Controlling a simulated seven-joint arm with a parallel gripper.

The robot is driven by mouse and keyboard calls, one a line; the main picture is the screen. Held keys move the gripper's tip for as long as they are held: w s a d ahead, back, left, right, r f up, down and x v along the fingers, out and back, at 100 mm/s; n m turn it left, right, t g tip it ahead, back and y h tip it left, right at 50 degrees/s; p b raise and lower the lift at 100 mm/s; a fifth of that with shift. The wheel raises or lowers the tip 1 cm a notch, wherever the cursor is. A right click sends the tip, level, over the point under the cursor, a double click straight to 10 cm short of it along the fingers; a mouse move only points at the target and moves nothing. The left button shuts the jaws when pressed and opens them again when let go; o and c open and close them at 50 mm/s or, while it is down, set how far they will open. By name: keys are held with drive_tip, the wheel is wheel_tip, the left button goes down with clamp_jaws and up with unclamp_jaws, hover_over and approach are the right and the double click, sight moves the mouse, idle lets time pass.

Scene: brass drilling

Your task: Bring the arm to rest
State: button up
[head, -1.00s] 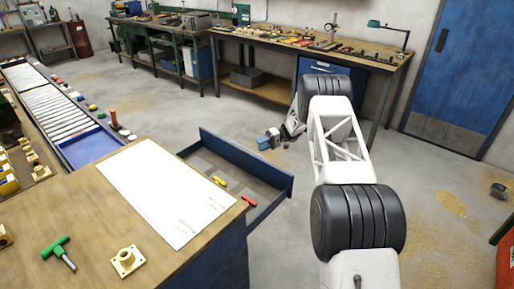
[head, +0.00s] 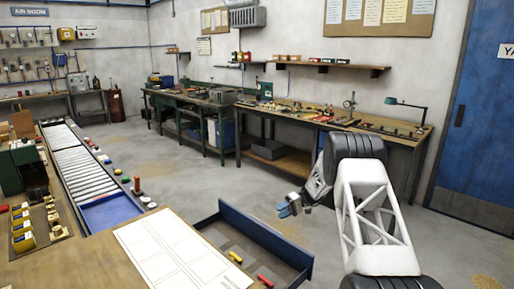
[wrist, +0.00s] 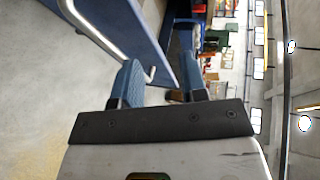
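My gripper (head: 288,208) is at the end of my arm, in the air over the floor, beyond the open blue drawer (head: 262,225) and in front of the back bench. In the wrist view my gripper (wrist: 160,80) shows two blue fingers standing apart, with nothing held between them. A blue panel with a pale edge and a small bent handle (wrist: 150,75) shows behind the fingers; I cannot tell how far off it is.
The drawer holds a yellow and a red-handled item. A white sheet (head: 175,250) lies on the near wooden bench. A roller conveyor (head: 75,165) runs along the left. A long workbench (head: 330,122) stands at the back, a blue door (head: 470,120) at right. The middle floor is open.

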drive_tip(key=s+d+r+m+t+h, duration=0.1)
drive_tip(key=s+r+m+t+h, duration=0.4)
drive_tip(key=s+r, duration=2.4)
drive_tip(key=s+d+t+h, duration=0.1)
drive_tip(key=s+d+h, duration=0.1)
drive_tip(key=s, duration=1.1)
drive_tip(key=s+d+t+h, duration=0.1)
drive_tip(key=s+h, duration=0.2)
drive_tip(key=s, duration=1)
drive_tip(key=s+d+t+h, duration=0.1)
drive_tip(key=s+d+h, duration=0.1)
drive_tip(key=s, duration=1.1)
drive_tip(key=shift+s+d+r+h, duration=0.2)
drive_tip(key=shift+d+r+h, duration=0.15)
drive_tip(key=shift+h, duration=0.35)
